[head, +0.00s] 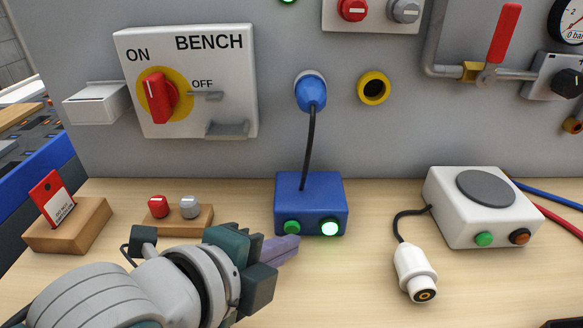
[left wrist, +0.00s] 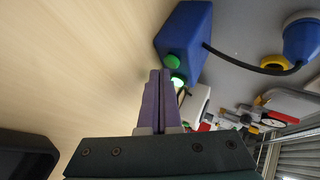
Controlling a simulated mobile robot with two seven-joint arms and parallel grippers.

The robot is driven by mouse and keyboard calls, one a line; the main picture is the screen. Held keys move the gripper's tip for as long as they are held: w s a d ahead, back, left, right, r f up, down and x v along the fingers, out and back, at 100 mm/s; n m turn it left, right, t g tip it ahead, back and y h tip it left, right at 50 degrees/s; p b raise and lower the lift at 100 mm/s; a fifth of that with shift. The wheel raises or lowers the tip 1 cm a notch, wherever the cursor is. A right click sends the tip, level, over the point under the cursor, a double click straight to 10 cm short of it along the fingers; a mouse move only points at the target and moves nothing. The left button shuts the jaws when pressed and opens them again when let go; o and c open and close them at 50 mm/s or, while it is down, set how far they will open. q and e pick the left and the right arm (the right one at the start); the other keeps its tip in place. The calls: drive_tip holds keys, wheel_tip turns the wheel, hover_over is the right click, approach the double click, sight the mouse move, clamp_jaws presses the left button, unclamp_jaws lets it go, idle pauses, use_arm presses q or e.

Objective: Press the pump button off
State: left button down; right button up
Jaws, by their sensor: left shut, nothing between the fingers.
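A blue box (head: 310,190) stands on the bench against the wall, with a green button (head: 292,227) at front left and a brightly lit green lamp or button (head: 329,228) at front right. No label on it can be read, so I cannot tell for sure that it is the pump. My left gripper (head: 287,247) is shut and empty, its purple fingertips just in front of and below the green button. In the left wrist view the fingertips (left wrist: 160,76) appear close to the blue box (left wrist: 185,35); contact cannot be told. My right gripper is not in view.
A black cord joins the blue box to a blue wall plug (head: 311,92). A white box (head: 482,205) with green and orange buttons and a loose white connector (head: 415,270) stand right. Wooden blocks (head: 70,228) are left. A BENCH switch (head: 158,98) is on the wall.

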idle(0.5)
use_arm(q)
drive_tip(key=shift+w, duration=0.45)
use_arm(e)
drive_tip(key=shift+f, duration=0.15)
use_arm(q)
drive_tip(key=shift+s+r+p, duration=0.15)
drive_tip(key=shift+s+p, duration=0.15)
drive_tip(key=shift+s, duration=0.05)
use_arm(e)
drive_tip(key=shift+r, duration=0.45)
use_arm(q)
drive_tip(key=shift+s, duration=0.1)
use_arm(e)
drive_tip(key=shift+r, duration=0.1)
